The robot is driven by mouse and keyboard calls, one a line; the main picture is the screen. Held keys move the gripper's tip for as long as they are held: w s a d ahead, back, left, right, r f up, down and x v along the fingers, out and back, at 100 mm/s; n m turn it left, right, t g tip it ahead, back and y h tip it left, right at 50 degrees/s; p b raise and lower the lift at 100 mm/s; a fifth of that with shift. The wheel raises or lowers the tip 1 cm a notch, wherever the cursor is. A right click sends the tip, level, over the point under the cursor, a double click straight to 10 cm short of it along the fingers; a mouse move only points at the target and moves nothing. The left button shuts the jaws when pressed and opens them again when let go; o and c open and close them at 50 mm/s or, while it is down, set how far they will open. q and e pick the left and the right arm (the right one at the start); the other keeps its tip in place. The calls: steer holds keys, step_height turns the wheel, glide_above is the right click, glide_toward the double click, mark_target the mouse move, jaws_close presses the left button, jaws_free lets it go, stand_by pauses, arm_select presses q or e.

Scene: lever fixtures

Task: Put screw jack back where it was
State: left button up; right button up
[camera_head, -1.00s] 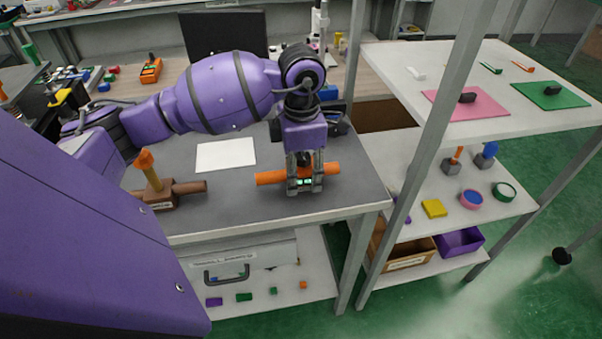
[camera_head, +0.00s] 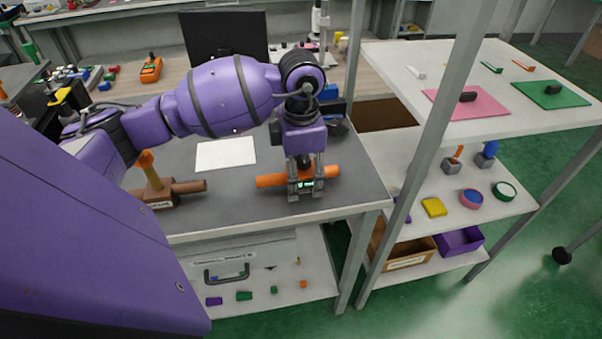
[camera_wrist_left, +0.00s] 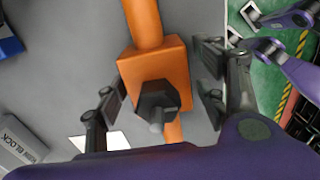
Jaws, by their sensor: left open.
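The orange piece, which I take to be the screw jack (camera_head: 268,181), lies on the grey table top near its front right. The left wrist view shows its square orange block (camera_wrist_left: 150,66), thick round bars and black hexagonal head (camera_wrist_left: 157,100) with a grey stud. My left gripper (camera_head: 306,186) points down over the block, one finger on each side. In the left wrist view the fingers (camera_wrist_left: 160,90) are open, with a gap visible on the left side. Part of a purple arm and grey gripper (camera_wrist_left: 252,28), apparently my right one, shows at that view's upper right; its jaw state is unclear.
A brown fixture (camera_head: 184,188) with an orange lever stands to the left on the same table. A white sheet (camera_head: 226,154) lies behind, between them. A grey post (camera_head: 433,130) and a white shelf unit (camera_head: 490,130) stand to the right.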

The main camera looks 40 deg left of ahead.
arm_select(q)
step_height(320, 180, up, 12)
steer(key=shift+r, duration=0.1)
arm_select(e)
steer(key=shift+s+f, duration=0.1)
steer(key=shift+s, duration=0.2)
steer(key=shift+w, duration=0.15)
stand_by(0.3)
